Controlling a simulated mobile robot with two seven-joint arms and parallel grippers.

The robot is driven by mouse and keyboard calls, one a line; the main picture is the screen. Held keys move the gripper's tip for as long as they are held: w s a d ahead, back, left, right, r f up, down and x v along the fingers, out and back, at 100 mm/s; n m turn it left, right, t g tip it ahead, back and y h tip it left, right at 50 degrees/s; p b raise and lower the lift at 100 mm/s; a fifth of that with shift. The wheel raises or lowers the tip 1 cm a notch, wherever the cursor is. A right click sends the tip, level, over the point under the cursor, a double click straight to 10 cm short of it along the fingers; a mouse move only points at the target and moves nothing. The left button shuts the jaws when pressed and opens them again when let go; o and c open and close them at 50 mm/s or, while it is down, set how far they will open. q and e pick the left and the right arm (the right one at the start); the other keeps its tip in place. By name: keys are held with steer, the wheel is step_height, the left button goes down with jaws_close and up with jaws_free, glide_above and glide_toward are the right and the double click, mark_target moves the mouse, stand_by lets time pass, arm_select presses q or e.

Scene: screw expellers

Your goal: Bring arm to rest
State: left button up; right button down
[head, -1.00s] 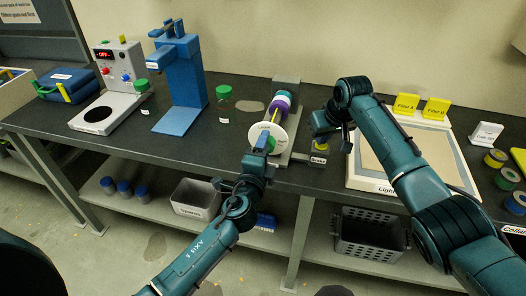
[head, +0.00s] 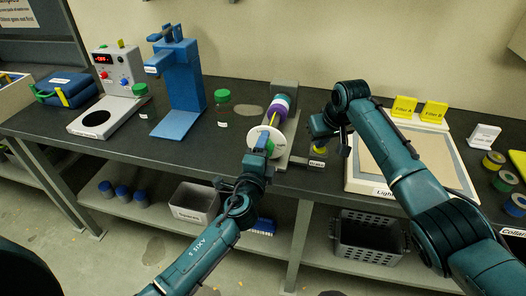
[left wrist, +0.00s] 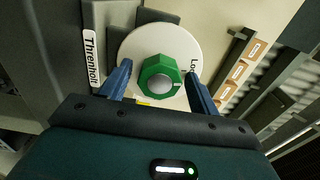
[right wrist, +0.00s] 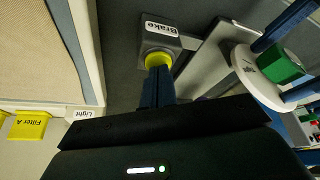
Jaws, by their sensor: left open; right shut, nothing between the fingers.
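My left gripper (left wrist: 159,86) is open in the left wrist view. Its two blue fingers stand on either side of a green knob (left wrist: 158,78) at the centre of a white dial (left wrist: 133,45). I cannot tell whether they touch the knob. In the head view my left gripper (head: 262,144) is in front of the white dial (head: 271,158). My right gripper (right wrist: 157,86) is shut and empty. Its tips are at the yellow button (right wrist: 157,60) of a grey block labelled Brake (right wrist: 183,42); contact is unclear. It also shows in the head view (head: 339,141).
A light panel (head: 360,176) with yellow filters (head: 403,107) lies right of the brake block. A blue stand (head: 181,85), a green-capped bottle (head: 223,110) and a grey instrument (head: 120,72) stand left. Bins sit on the lower shelf. The bench's front left is clear.

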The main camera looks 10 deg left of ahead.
arm_select(q)
steer(key=shift+s, duration=0.15)
steer(key=shift+c, duration=0.3)
steer(key=c, duration=0.7)
steer(key=m, duration=0.3)
steer(key=shift+m, duration=0.4)
steer(key=m, duration=0.4)
steer(key=o, duration=0.8)
steer(key=shift+c, duration=0.2)
